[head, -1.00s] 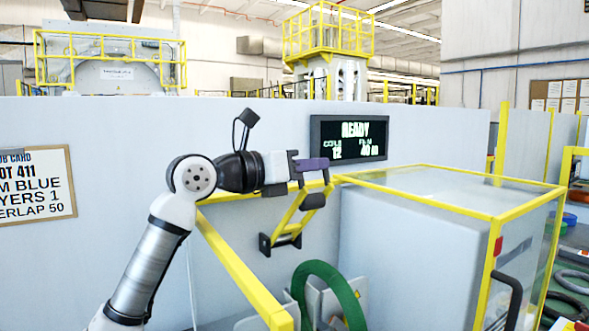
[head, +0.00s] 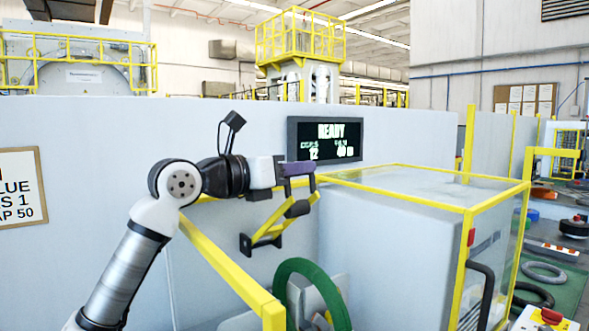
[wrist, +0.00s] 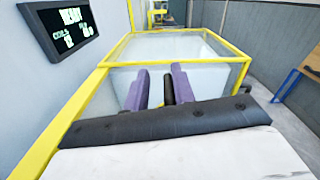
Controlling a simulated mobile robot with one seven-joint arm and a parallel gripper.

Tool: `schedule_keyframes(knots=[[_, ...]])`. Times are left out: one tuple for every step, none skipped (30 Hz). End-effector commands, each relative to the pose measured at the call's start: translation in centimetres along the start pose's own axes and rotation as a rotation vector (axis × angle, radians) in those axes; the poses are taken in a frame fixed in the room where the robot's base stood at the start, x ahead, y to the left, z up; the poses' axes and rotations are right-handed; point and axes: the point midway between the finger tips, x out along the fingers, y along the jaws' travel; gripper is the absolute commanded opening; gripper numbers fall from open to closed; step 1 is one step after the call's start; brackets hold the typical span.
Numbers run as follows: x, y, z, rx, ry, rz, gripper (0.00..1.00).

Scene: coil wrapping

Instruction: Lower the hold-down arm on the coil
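The hold-down arm (head: 268,226) is a yellow double bar on a black wall bracket. It is raised, slanting up to the right, with a black roller (head: 298,208) near its upper end. The green coil (head: 283,292) stands upright below it, partly hidden by a yellow rail. My gripper (head: 308,168), with purple fingers, is at the top end of the hold-down arm, just above the roller. In the wrist view its fingers (wrist: 160,85) are apart, with a black cylindrical part between them and a gap beside the left finger. Whether they touch it cannot be told.
A yellow-framed clear guard box (head: 420,188) stands to the right with a black door handle. A display (head: 325,140) reading READY hangs on the wall behind my gripper. A yellow rail (head: 232,272) runs in front of the coil. A red-button box (head: 545,318) is at lower right.

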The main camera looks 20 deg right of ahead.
Motion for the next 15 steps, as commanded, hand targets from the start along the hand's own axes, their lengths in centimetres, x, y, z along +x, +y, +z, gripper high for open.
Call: schedule_keyframes(knots=[[0.0, 0.0, 0.0, 0.000, 0.000, 0.000, 0.32], [0.0, 0.0, 0.0, -0.001, 0.000, 0.000, 0.33], [0.0, 0.0, 0.0, -0.001, 0.000, 0.000, 0.33], [0.0, 0.0, 0.0, -0.001, 0.000, 0.000, 0.33], [0.0, 0.0, 0.0, -0.001, 0.000, 0.000, 0.33], [0.0, 0.0, 0.0, -0.001, 0.000, 0.000, 0.33], [0.0, 0.0, 0.0, -0.001, 0.000, 0.000, 0.33], [0.0, 0.0, 0.0, -0.001, 0.000, 0.000, 0.33], [0.0, 0.0, 0.0, -0.002, 0.000, 0.000, 0.33], [-0.1, 0.0, 0.0, -0.002, 0.000, 0.000, 0.33], [-0.3, 0.1, -0.1, -0.002, 0.000, 0.001, 0.33], [-0.6, 0.1, -0.1, -0.001, -0.001, 0.001, 0.33], [-0.9, 0.1, -0.1, -0.001, -0.001, 0.002, 0.33], [-1.3, 0.1, -0.1, -0.001, -0.002, 0.003, 0.33], [-2.0, 0.1, -0.1, -0.001, -0.002, 0.003, 0.33]])
